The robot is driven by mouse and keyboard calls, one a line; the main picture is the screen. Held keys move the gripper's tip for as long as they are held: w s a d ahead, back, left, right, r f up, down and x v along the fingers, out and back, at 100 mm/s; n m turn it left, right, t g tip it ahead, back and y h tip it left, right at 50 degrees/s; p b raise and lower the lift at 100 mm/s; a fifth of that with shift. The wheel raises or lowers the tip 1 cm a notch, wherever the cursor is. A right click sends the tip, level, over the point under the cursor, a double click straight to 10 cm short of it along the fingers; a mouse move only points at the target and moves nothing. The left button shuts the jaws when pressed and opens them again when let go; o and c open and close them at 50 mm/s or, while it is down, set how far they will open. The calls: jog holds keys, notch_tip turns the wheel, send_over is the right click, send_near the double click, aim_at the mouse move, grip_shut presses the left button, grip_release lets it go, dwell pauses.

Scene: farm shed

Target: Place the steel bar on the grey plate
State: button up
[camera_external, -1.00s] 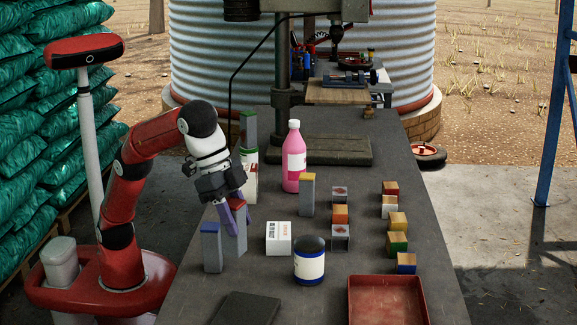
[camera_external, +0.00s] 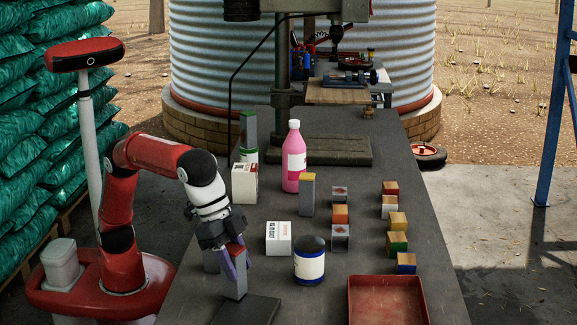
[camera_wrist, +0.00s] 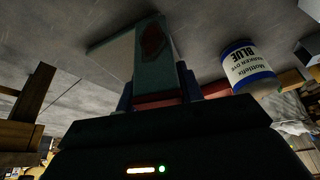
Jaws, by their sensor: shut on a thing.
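The steel bar (camera_external: 236,286) is an upright grey bar with a red top end. My gripper (camera_external: 237,262) is shut on its upper part, with the fingers on both sides. The bar also shows in the wrist view (camera_wrist: 158,75), pointing away from the jaws, with a red band near them and a red mark on its far end. The grey plate (camera_external: 246,313) is a flat dark slab at the table's near edge. The bar's lower end is at the plate's back edge in the external view; I cannot tell whether it touches.
A pink bottle (camera_external: 293,160) and several small blocks stand farther back.

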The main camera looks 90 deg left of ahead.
jog(key=shift+f, duration=0.15)
jog(key=o, duration=1.2)
jog(key=shift+c, duration=0.2)
